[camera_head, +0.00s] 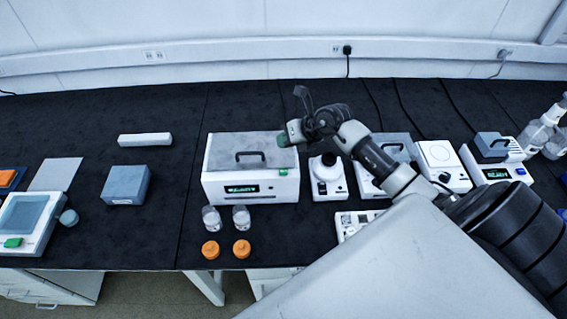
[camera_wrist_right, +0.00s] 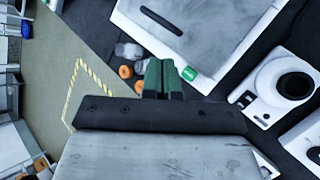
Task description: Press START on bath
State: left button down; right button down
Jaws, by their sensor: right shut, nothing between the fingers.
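The bath appears to be the white box (camera_head: 222,183) with a grey lid, black handle, lit display and green button (camera_head: 283,172) at the front right. In the right wrist view the bath (camera_wrist_right: 225,22) is at the top, with its green button (camera_wrist_right: 188,73) beside the fingers. My right gripper (camera_head: 284,140) is over the right part of the bath lid, behind and above the button in the head view. Its green fingers (camera_wrist_right: 162,79) are shut and empty. I cannot tell the exact gap to the button. My left gripper is not in view.
Two glass bottles (camera_head: 226,217) and two orange caps (camera_head: 226,249) lie in front of the bath. A white round-topped device (camera_head: 328,175) stands to its right, and a grey-blue box (camera_head: 127,185) to its left.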

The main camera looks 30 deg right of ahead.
jog(key=b, duration=0.6)
send_over(285, 170)
notch_tip(285, 170, down, 8)
jog(key=shift+r, duration=0.1)
jog(key=shift+f+b, duration=0.5)
jog(key=shift+f, duration=0.15)
dwell(1.1)
jog(key=shift+f, duration=0.25)
jog(key=shift+f+b, duration=0.4)
jog(key=shift+b, duration=0.05)
dwell(0.6)
jog(key=shift+r, duration=0.1)
jog(key=shift+r+p, duration=0.75)
jog(key=shift+p, duration=0.05)
